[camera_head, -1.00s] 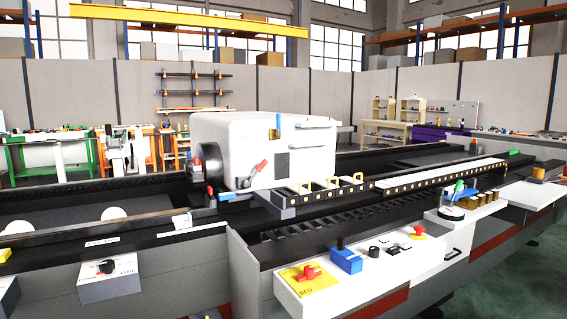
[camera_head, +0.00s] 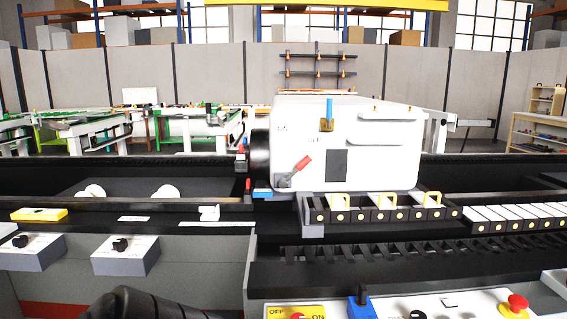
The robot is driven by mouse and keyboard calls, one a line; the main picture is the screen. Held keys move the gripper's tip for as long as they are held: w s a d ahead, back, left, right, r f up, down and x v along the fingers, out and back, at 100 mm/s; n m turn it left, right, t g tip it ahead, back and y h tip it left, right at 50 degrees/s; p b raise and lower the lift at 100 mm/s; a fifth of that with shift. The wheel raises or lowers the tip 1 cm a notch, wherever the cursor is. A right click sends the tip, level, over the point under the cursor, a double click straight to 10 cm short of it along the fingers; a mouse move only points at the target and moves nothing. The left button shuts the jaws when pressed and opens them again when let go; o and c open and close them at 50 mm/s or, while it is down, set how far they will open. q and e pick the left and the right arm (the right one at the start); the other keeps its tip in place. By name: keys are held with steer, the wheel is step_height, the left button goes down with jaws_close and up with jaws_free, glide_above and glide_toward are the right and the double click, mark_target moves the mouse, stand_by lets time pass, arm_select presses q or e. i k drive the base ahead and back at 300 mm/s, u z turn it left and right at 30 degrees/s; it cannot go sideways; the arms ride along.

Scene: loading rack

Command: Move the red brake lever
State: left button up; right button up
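The red brake lever (camera_head: 302,164) is most likely the red-handled lever on the front left of the white machine housing (camera_head: 390,165). Its handle tilts up to the right from a grey pivot near the housing's lower left corner. A smaller red-tipped piece (camera_head: 248,184) stands left of the housing, beside a blue block (camera_head: 262,193). A dark rounded part of my own arm shows at the bottom left edge. Neither gripper's fingers are in view, and nothing touches the lever.
A long black machine bed (camera_head: 120,240) runs across the view. A white control panel (camera_head: 465,307) with a blue switch (camera_head: 361,304) and a red emergency button (camera_head: 516,304) lies in front. Black blocks with yellow handles (camera_head: 388,199) sit below the housing. Benches stand behind.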

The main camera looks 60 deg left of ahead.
mark_target(282, 182)
steer(key=u, duration=2.15)
